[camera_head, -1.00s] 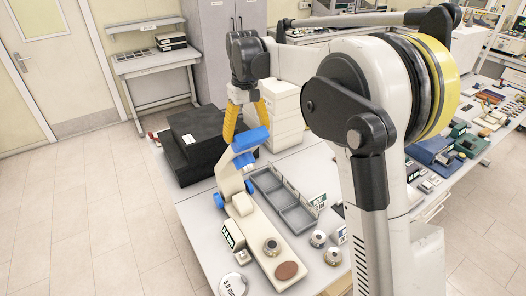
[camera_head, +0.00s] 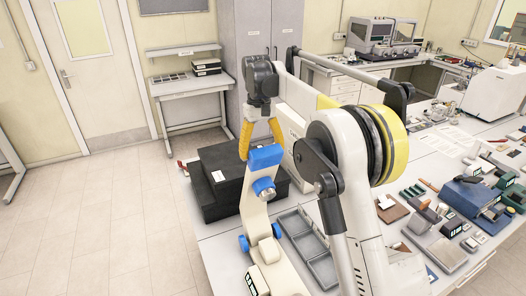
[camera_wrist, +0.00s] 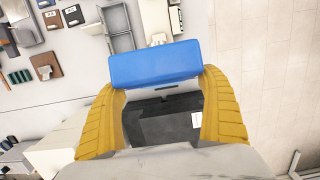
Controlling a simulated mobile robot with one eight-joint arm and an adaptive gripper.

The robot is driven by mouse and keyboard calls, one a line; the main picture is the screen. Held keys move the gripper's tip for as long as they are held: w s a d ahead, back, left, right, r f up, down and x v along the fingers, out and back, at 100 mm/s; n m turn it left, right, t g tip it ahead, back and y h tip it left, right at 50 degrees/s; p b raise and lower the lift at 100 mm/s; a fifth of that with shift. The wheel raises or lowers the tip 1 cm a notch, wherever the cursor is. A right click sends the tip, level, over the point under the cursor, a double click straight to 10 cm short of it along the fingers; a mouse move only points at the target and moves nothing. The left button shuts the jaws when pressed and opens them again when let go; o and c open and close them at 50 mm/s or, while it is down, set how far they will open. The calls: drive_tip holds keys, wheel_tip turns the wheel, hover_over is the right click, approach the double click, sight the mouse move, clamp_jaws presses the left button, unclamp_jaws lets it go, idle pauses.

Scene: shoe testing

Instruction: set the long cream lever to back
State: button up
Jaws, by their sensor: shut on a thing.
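The long cream lever (camera_head: 257,212) stands up from its cream base (camera_head: 283,270), with a blue grip (camera_head: 265,157) across its top and blue round parts near it. My gripper (camera_head: 263,148) comes from above, its yellow fingers shut on the blue grip from both ends. In the wrist view the blue grip (camera_wrist: 155,64) lies across between the fingertips of my gripper (camera_wrist: 160,76). The lever's lower part is mostly hidden behind the grip there. The front of the base is cut off in the head view.
Black boxes (camera_head: 215,208) stand close to the left of the lever. A grey compartment tray (camera_head: 310,250) lies to its right. My arm covers part of the bench at the right. Open floor lies left of the table.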

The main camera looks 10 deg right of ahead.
drive_tip(key=o, duration=1.2)
drive_tip(key=shift+w, duration=0.1)
drive_tip(key=shift+c, duration=0.2)
wheel_tip(320, 180, up, 7)
drive_tip(key=w, duration=0.1)
drive_tip(key=shift+a+r, duration=0.15)
drive_tip(key=shift+a, duration=0.05)
